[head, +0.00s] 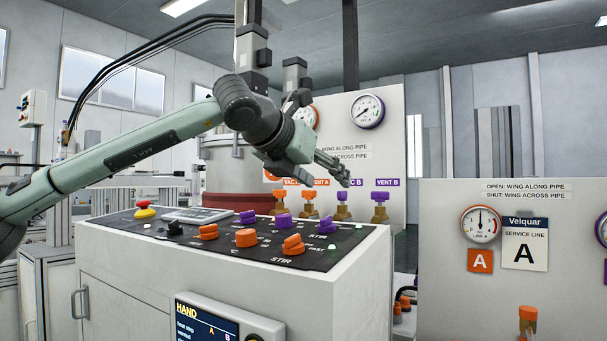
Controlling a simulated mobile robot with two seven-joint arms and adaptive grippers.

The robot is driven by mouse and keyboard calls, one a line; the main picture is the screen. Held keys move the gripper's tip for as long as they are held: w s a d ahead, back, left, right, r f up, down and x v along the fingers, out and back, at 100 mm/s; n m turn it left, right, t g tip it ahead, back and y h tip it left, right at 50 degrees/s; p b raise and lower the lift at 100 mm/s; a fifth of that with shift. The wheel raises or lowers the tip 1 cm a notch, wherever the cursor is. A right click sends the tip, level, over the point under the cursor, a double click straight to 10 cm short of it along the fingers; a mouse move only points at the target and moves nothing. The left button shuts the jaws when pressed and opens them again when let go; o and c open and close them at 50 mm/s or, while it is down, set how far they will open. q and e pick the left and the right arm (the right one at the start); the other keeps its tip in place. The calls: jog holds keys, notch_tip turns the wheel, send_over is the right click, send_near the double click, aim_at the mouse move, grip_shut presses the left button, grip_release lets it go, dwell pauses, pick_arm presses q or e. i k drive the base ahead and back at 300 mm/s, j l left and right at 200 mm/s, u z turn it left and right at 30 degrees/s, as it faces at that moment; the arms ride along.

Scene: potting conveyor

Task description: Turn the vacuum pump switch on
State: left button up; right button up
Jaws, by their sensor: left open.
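The control panel (200,246) is a dark sloped top on a white cabinet. It carries a black switch (174,228) at its left and orange knobs (207,232) and purple knobs (283,220) across it. The small labels are mostly too small to read, so I cannot tell for sure which one is the vacuum pump switch. My left gripper (334,172) is open and empty, held above the panel's back right part, apart from the knobs. It hides part of the valve board's labels behind it. My right gripper is not in view.
A red emergency button (145,207) sits at the panel's left corner. Behind stands a valve board (390,130) with gauges and several orange and purple valves (380,203). A second board (450,260) with a gauge stands at right.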

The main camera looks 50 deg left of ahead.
aim_at(173, 229)
jog(key=k+l, duration=0.8)
jog(key=k, duration=0.1)
